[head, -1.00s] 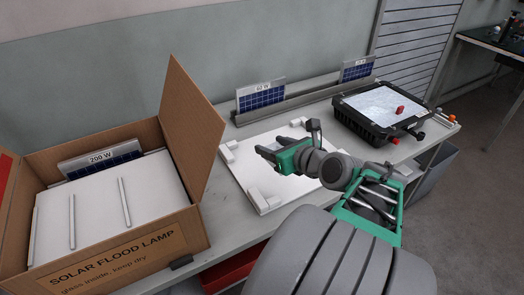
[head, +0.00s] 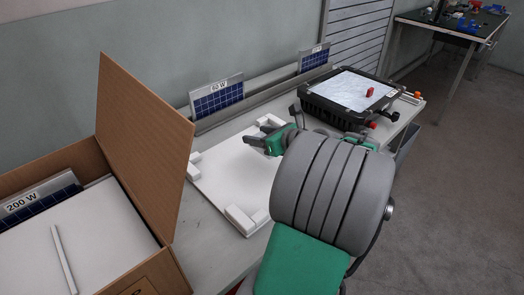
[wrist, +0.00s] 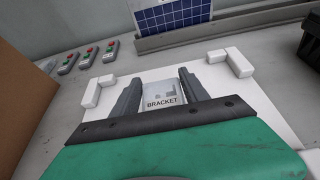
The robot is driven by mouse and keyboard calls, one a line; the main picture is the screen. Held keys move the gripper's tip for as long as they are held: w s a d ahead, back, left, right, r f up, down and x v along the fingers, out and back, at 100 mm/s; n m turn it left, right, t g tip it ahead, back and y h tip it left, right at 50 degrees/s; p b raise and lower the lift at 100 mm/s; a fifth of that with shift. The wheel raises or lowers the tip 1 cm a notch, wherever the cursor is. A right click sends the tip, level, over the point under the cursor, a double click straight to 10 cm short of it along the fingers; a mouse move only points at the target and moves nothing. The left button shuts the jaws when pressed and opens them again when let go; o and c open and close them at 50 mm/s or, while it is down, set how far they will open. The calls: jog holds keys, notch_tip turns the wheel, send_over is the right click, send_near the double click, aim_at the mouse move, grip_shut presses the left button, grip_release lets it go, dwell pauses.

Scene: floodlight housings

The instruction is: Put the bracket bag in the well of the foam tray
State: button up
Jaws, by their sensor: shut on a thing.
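My gripper (head: 264,137) is over the white board (head: 215,178) on the bench. The wrist view shows its two dark fingers (wrist: 161,84) on either side of a small pale bag labelled BRACKET (wrist: 161,101), which they hold. The bag is hidden in the head view. The white board has raised white blocks at its corners. A white slab (head: 95,235) with a thin raised strip lies inside the open carton at the left. I cannot make out a well in either white piece.
The carton's raised flap (head: 148,140) stands between the slab and the board. Solar panels (head: 217,98) stand in a rail behind the board. A black case (head: 350,98) stands to the right. Several small grey devices with coloured buttons (wrist: 88,57) lie left of the board.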

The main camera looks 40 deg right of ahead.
jog(key=shift+w+d+f, duration=0.25)
jog(key=shift+d+f, duration=0.15)
jog(key=shift+f, duration=0.15)
jog(key=shift+w+d+f, duration=0.2)
jog(key=shift+d+f, duration=0.15)
jog(key=shift+f, duration=0.15)
jog(key=f, duration=0.1)
jog(key=f+b, duration=0.2)
jog(key=shift+w+d+f, duration=0.2)
jog(key=shift+d+f, duration=0.05)
jog(key=shift+f, duration=0.15)
jog(key=shift+r, duration=0.1)
jog(key=o, duration=1.5)
jog(key=p+v, duration=0.2)
jog(key=v, duration=0.9)
jog(key=shift+d+p, duration=0.1)
jog(key=shift+p, duration=0.3)
jog(key=shift+s+r, duration=0.15)
jog(key=shift+s, duration=0.4)
